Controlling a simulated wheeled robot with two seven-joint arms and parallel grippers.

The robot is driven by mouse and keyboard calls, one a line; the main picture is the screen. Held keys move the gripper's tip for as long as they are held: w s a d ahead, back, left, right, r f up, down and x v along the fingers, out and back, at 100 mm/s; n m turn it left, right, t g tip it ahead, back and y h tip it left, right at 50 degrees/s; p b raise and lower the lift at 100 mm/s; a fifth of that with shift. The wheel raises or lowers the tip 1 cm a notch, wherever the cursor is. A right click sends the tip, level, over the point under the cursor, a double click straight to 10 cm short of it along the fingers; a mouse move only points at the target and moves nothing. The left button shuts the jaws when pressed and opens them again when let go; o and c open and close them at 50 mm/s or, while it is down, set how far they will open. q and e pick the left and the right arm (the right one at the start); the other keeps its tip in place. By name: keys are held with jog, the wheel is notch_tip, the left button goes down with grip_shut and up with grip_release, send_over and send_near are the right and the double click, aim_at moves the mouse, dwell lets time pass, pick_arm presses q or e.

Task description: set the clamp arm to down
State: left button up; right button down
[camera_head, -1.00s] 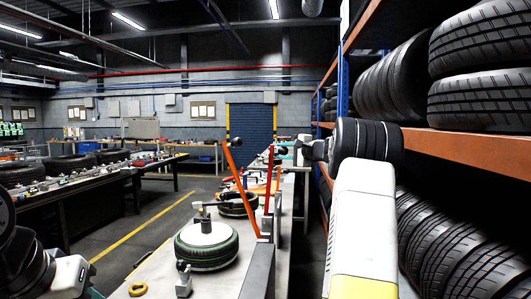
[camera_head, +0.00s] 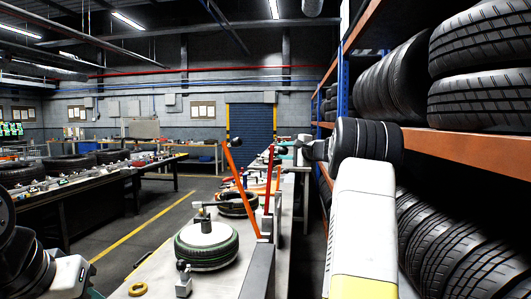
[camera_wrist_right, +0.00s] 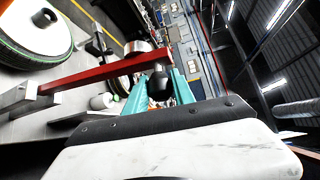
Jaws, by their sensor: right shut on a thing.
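The red clamp arm (camera_head: 268,185) stands nearly upright at the bench's right side in the head view, with a dark knob at its upper end. In the right wrist view the red bar (camera_wrist_right: 88,75) runs from a grey bracket (camera_wrist_right: 22,100) to a black knob (camera_wrist_right: 159,82). My right gripper (camera_head: 284,151) is at the upper end of this arm. Its teal fingers (camera_wrist_right: 171,88) are shut around the knob end. My left arm shows at the lower left of the head view; its fingertips are out of frame.
An orange lever (camera_head: 234,173) stands just left of the red arm. A tyre with a white hub (camera_head: 207,247) lies on the bench beside them, with a yellow ring (camera_head: 138,289) in front. A tyre rack (camera_head: 470,147) closes off the right side.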

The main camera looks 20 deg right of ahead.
jog(key=shift+a, duration=0.15)
jog(key=w+a+n+g+h, duration=0.1)
jog(key=w+a, duration=0.2)
jog(key=a, duration=0.4)
jog(key=w+a+f+n+g+h, duration=0.1)
jog(key=w+a, duration=0.3)
jog(key=a, duration=0.4)
jog(key=shift+w+a+f+n+g, duration=0.2)
jog(key=shift+w+n+g, duration=0.05)
jog(key=shift+n+g, duration=0.35)
jog(key=c, duration=1.1)
grip_release()
jog(key=shift+o, duration=0.2)
